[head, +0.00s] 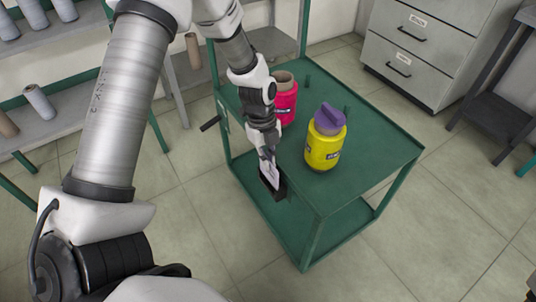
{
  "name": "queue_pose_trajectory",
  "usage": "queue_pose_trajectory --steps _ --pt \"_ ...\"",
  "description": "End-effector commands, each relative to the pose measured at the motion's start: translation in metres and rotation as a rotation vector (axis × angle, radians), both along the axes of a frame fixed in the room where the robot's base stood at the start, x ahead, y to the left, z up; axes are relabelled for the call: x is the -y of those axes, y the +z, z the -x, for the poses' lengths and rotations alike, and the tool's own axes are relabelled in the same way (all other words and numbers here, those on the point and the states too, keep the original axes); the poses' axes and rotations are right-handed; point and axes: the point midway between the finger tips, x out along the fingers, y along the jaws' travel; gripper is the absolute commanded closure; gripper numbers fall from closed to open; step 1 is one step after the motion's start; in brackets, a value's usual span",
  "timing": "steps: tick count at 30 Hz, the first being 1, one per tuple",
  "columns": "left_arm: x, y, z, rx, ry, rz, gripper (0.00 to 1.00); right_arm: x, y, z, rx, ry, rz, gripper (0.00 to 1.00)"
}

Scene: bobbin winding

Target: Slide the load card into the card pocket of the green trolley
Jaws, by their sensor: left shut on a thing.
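The green trolley (377,165) stands in the middle of the head view. My left gripper (267,153) reaches down to the trolley's near left edge and is shut on the load card (271,174), a small pale card. The dark card pocket (281,191) is at the trolley's side, right at the card's lower end. The card overlaps the pocket in the picture; I cannot tell how deep it sits in it. My right gripper is not in view.
A grey drawer cabinet (421,50) stands behind. Shelves with grey spools (39,101) are at the left. The floor in front is clear.

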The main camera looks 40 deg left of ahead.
Motion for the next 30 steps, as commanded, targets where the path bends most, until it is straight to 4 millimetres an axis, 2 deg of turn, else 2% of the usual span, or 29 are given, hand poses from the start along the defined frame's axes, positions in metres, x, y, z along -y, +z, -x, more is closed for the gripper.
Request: queue_pose_trajectory --steps 30 --pt "0.0 -0.033 0.0 0.0 0.0 0.0 1.0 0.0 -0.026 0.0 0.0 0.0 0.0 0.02"
